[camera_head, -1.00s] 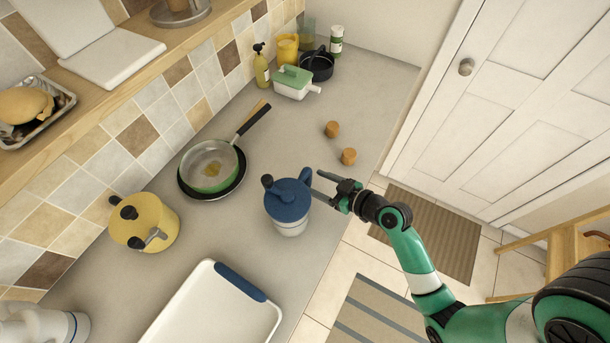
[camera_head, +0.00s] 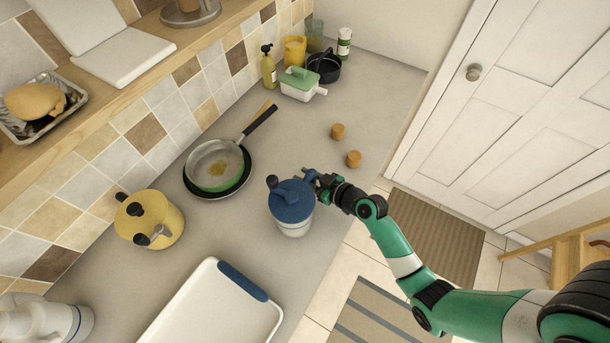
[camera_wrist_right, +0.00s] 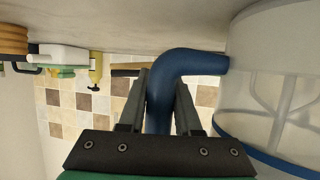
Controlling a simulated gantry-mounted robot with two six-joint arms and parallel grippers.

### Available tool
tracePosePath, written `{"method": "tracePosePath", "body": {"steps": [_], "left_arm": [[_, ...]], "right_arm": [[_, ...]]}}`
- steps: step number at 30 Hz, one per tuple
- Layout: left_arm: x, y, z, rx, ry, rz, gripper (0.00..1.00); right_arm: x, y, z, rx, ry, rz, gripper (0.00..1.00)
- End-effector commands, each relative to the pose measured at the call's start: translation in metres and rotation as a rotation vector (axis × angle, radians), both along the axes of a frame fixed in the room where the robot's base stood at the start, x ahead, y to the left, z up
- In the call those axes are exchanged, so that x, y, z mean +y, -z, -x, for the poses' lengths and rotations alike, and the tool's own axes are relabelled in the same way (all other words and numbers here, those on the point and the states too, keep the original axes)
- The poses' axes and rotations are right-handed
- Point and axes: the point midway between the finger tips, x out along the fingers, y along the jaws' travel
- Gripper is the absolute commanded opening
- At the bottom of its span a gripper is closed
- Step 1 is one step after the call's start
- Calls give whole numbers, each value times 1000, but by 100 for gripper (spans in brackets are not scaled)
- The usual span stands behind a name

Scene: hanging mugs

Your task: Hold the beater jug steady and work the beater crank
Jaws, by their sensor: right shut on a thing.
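The beater jug (camera_head: 293,221) stands upright on the counter, with a pale see-through body and a blue lid (camera_head: 291,200). A dark knob (camera_head: 272,181), seemingly the crank's, sticks up at the lid's left side. My right gripper (camera_head: 316,183) is at the jug's right side, shut on its blue handle. In the right wrist view the handle (camera_wrist_right: 188,64) curves between the two fingers, and the jug's body (camera_wrist_right: 275,75) shows whisk-like shapes inside. My left gripper is not in view.
A white tray (camera_head: 180,314) with a blue grip lies in front. The counter around the jug is clear.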

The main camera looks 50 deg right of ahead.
Motion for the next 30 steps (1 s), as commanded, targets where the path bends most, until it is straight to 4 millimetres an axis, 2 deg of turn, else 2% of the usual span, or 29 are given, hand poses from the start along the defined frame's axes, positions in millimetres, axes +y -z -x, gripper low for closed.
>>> {"method": "tracePosePath", "body": {"steps": [3,30], "left_arm": [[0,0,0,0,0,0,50],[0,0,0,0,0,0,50]], "right_arm": [[0,0,0,0,0,0,0],[0,0,0,0,0,0,0]]}}
